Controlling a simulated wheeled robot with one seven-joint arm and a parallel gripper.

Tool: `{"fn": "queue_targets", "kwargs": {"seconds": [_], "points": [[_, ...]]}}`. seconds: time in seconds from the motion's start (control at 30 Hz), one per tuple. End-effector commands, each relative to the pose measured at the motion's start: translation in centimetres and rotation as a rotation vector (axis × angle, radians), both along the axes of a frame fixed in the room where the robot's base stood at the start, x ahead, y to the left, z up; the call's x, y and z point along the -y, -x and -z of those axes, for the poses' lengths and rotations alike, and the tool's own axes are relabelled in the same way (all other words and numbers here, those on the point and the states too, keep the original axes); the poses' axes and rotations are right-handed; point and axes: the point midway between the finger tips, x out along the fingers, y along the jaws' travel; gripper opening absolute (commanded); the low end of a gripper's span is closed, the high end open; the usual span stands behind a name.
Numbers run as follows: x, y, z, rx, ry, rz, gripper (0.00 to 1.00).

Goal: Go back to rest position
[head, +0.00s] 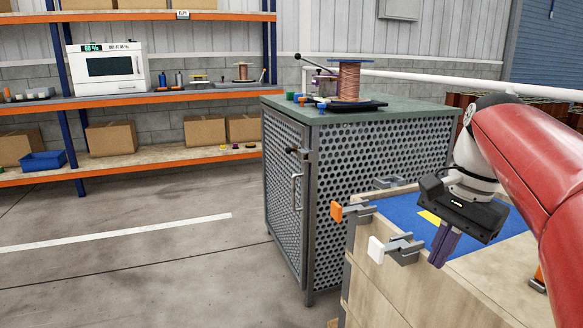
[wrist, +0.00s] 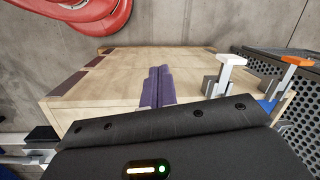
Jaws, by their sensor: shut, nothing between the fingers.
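My gripper (head: 443,246) is at the right of the head view, pointing down beside and above the wooden workbench (head: 385,293). Its purple fingers are together with nothing between them. In the wrist view, the closed fingers of my gripper (wrist: 158,88) show in front of the pale wooden bench (wrist: 110,72). My red arm reaches in from the right edge of the head view.
A white-handled clamp (head: 398,248) and an orange-handled clamp (head: 353,209) jut from the bench edge near my gripper. A perforated metal cabinet (head: 375,185) stands behind, with a copper wire spool (head: 349,82) on top. Shelving (head: 150,99) is at the back left. Floor at left is clear.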

Motion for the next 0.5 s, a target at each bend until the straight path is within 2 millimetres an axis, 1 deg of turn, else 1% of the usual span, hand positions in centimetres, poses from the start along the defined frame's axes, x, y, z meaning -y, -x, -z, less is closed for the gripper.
{"fn": "queue_targets", "kwargs": {"seconds": [0.03, 0.17, 0.27, 0.4, 0.5], "points": [[-0.6, 0.7, 0.5, 0.027, 0.011, -0.042, 0.00], [-2.1, 2.4, 2.3, 0.109, 0.055, -0.172, 0.00], [-3.7, 4.2, 4.4, 0.193, 0.108, -0.313, 0.00], [-5.9, 7.4, 8.6, 0.332, 0.223, -0.563, 0.00], [-6.9, 9.2, 11.4, 0.409, 0.301, -0.716, 0.00]]}}
